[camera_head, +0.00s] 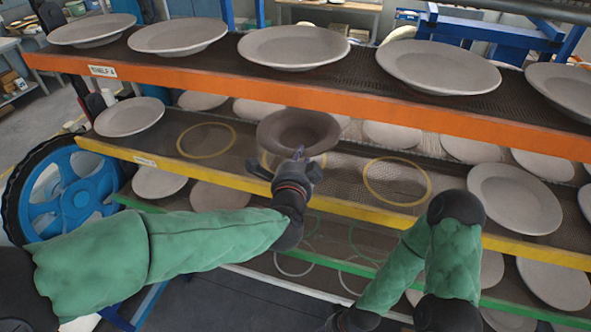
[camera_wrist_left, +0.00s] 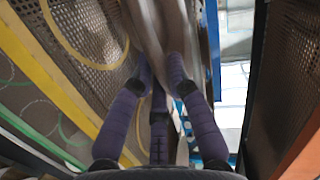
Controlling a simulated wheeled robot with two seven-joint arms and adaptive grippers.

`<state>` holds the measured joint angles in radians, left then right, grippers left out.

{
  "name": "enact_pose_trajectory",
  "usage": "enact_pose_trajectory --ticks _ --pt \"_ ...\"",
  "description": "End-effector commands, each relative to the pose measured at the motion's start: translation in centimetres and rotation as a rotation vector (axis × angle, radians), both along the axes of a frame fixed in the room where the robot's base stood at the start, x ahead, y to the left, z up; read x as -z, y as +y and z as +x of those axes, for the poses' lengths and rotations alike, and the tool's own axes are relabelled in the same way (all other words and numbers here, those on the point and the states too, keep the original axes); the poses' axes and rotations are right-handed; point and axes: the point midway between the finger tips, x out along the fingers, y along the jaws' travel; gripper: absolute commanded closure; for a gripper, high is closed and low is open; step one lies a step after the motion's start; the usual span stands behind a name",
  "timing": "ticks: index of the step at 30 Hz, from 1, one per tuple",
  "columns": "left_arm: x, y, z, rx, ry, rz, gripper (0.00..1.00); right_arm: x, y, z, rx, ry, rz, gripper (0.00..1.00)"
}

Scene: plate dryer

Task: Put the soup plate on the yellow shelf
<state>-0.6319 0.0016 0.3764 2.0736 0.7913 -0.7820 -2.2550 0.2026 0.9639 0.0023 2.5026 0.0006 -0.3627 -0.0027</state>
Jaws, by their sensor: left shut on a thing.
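The soup plate (camera_head: 290,133) is a deep, darker grey-brown bowl-like plate. It is over the yellow shelf (camera_head: 345,208), in front of a yellow ring mostly hidden behind it; I cannot tell if it touches the shelf. My left gripper (camera_head: 298,163) is shut on its near rim. In the left wrist view the plate (camera_wrist_left: 163,25) shows edge-on between the fingers of the gripper (camera_wrist_left: 160,70). My right arm shows at the lower right of the head view, but its gripper is not clearly visible.
Empty yellow rings lie left (camera_head: 207,140) and right (camera_head: 397,181) of the soup plate. A flat plate (camera_head: 128,117) stands far left and another (camera_head: 515,198) right on this shelf. The orange shelf (camera_head: 330,98) with several plates overhangs from above. The green shelf (camera_head: 345,256) lies below.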

Motion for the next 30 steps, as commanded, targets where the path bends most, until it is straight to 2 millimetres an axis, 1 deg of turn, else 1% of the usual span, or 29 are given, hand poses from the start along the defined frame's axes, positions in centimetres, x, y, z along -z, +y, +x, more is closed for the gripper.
enact_pose_trajectory --ticks 1,6,10,16,19,21,24,30 --pt "0.3 0.4 1.1 -0.006 -0.003 0.000 1.00 0.1 0.0 0.0 0.000 0.000 0.000 0.60" --pt "3.1 0.7 3.1 -0.003 -0.005 0.001 1.00 0.5 0.0 -0.1 0.000 0.001 0.000 0.60" --pt "4.3 0.9 4.2 -0.003 -0.006 -0.001 1.00 0.6 0.0 -0.1 0.000 0.001 0.000 0.60" --pt "5.2 1.0 5.0 -0.001 -0.008 -0.002 1.00 0.6 0.0 0.0 0.000 0.001 0.000 0.60" --pt "6.2 1.2 5.7 -0.002 -0.005 0.000 1.00 0.6 0.0 0.0 0.000 0.001 0.000 0.60" --pt "7.3 1.2 5.6 -0.002 -0.005 0.001 1.00 0.7 0.0 0.0 0.000 0.001 0.000 0.60" --pt "8.4 1.2 5.6 -0.001 -0.007 -0.001 1.00 0.7 0.0 0.0 0.000 0.001 0.000 0.60" --pt "8.9 1.1 5.5 0.000 -0.009 -0.004 1.00 0.7 0.0 0.0 0.000 0.001 0.000 0.60"
